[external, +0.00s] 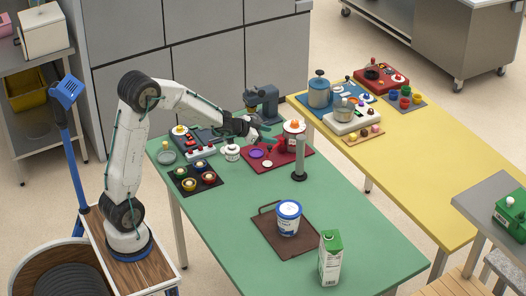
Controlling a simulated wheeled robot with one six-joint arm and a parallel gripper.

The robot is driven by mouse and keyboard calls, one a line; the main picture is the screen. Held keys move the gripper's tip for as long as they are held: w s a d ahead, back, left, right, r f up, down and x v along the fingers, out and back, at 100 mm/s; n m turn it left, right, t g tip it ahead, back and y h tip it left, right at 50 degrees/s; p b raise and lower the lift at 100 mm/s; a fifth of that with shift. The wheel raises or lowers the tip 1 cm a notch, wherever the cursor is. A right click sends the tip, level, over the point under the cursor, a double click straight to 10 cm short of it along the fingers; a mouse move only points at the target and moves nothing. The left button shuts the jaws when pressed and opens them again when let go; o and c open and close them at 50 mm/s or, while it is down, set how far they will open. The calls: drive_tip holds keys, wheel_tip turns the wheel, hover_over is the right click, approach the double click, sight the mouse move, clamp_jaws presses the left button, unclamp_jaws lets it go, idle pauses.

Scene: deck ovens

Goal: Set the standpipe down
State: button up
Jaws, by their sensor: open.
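The standpipe (300,157) is a slim grey tube on a dark round foot. It stands upright on the green table, at the right front corner of a red board. My gripper (272,139) is open, with dark fingers, above the red board and to the left of the standpipe. It appears apart from the standpipe and holds nothing that I can see. Its exact fingertips are small and partly lost against the things behind.
The red board (260,164) holds a red-and-white canister (293,131). A white jar (232,153) and a dark tray of cups (195,179) lie left. A tub (288,218) on a brown tray and a carton (330,258) stand in front. The green table's right middle is clear.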

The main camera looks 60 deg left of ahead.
drive_tip(key=s+r+n+g+y, duration=0.25)
drive_tip(key=s+r, duration=0.25)
drive_tip(key=s, duration=0.3)
drive_tip(key=s+d+g, duration=0.2)
drive_tip(key=s+d, duration=0.1)
drive_tip(key=s, duration=0.9)
drive_tip(key=s+d+g+h, duration=0.1)
drive_tip(key=s+d+g, duration=0.2)
drive_tip(key=s, duration=0.9)
drive_tip(key=s+d+g, duration=0.3)
drive_tip(key=s, duration=0.9)
drive_tip(key=shift+s+d+r, duration=0.2)
drive_tip(key=shift+s+r, duration=0.1)
drive_tip(key=shift+s, duration=0.05)
drive_tip(key=shift+n+g, duration=0.25)
